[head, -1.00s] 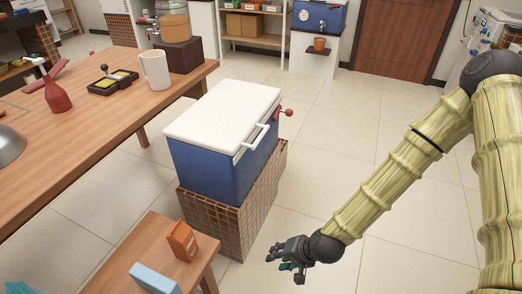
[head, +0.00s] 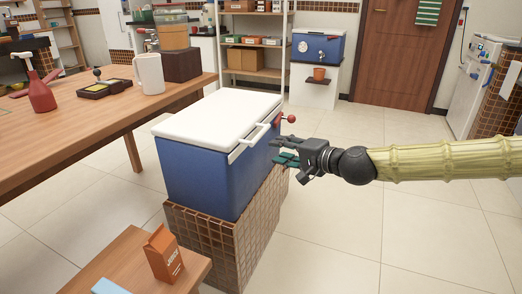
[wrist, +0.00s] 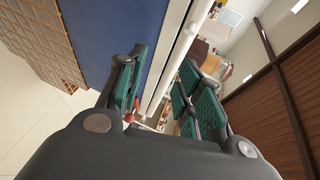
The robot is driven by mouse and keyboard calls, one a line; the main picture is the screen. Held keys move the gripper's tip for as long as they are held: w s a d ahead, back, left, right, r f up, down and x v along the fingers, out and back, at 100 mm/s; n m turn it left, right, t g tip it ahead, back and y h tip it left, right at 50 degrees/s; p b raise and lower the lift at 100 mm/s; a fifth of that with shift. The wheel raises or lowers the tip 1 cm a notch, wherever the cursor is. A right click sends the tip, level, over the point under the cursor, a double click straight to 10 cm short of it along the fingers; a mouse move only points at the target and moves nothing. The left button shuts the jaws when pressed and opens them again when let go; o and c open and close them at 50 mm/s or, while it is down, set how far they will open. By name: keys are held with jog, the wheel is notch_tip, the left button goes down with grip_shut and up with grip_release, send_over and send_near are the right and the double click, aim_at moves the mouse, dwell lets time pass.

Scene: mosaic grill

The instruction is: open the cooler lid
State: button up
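The blue cooler (head: 205,178) with a white lid (head: 220,112) stands on a tiled block, and its lid is shut. A white bar handle (head: 250,140) runs along the lid's right side. A red-knobbed part (head: 289,118) sticks out near the far right corner. My gripper (head: 280,150) is at the cooler's right side, close to the handle. In the wrist view, its green-padded fingers (wrist: 158,88) are spread apart. The blue wall (wrist: 105,30) and the white handle bar (wrist: 178,55) show between and beyond them. I cannot tell whether a finger touches the cooler.
The tiled block (head: 235,245) supports the cooler. A wooden table (head: 75,135) with a white mug (head: 149,74) stands at the left. A small table with a juice carton (head: 163,254) is at the front. The floor at the right is clear.

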aim_at(262, 135)
jog(key=shift+t+y, duration=0.3)
jog(key=shift+w+d+r+b+x, duration=0.3)
jog(key=shift+b+x, duration=0.4)
jog(key=shift+x, duration=1)
jog(key=shift+w+a+r+b+x, duration=0.1)
jog(key=shift+r+b+x, duration=0.5)
jog(key=shift+x, duration=1.05)
jog(key=shift+w+d+r+b+x, duration=0.2)
jog(key=shift+b+x, duration=0.65)
jog(key=shift+x, duration=0.85)
jog(key=shift+f, duration=0.1)
grip_shut()
